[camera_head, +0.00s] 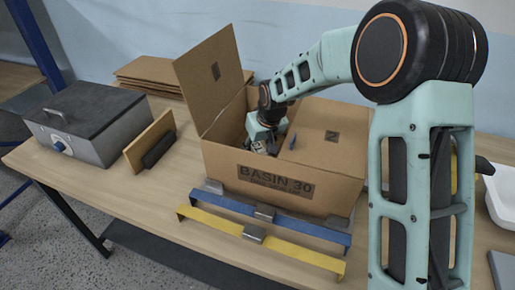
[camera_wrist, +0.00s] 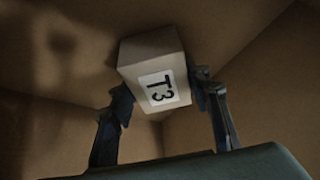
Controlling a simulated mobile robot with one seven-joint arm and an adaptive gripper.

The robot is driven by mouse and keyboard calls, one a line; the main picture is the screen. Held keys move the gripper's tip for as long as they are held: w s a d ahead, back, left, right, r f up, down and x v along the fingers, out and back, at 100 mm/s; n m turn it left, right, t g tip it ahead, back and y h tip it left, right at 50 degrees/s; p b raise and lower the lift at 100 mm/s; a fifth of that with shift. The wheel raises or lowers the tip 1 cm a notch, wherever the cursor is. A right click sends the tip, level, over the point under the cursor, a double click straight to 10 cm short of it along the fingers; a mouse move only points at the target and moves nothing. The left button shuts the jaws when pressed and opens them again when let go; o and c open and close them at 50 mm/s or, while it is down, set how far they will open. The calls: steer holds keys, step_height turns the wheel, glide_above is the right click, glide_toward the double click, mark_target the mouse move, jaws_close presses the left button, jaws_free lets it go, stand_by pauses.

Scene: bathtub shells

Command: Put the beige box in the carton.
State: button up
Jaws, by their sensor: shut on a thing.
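The open carton (camera_head: 225,165), marked "BASIN 30", stands on the table in the head view. Its left flap is raised and a right flap lies over part of the opening. My gripper (camera_head: 262,145) reaches down into the carton, and its fingertips are hidden behind the front wall. In the wrist view my gripper (camera_wrist: 162,95) is shut on the beige box (camera_wrist: 150,52), which carries a white "T3" label. The box is between both fingers, with the carton's brown inner walls around it. I cannot tell whether the box touches the carton floor.
A grey lidded metal case (camera_head: 85,125) and an upright wooden board (camera_head: 150,142) stand to the left. Flat cardboard (camera_head: 150,72) lies behind. Blue (camera_head: 275,222) and yellow (camera_head: 220,228) bars lie in front of the carton. A white basin (camera_head: 503,195) is at the right.

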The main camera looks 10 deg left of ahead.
steer(key=o, duration=1.5)
steer(key=shift+f, duration=0.1)
steer(key=shift+d+r, duration=0.1)
steer(key=shift+r, duration=0.4)
steer(key=v, duration=1.1)
steer(key=shift+s+r, duration=0.15)
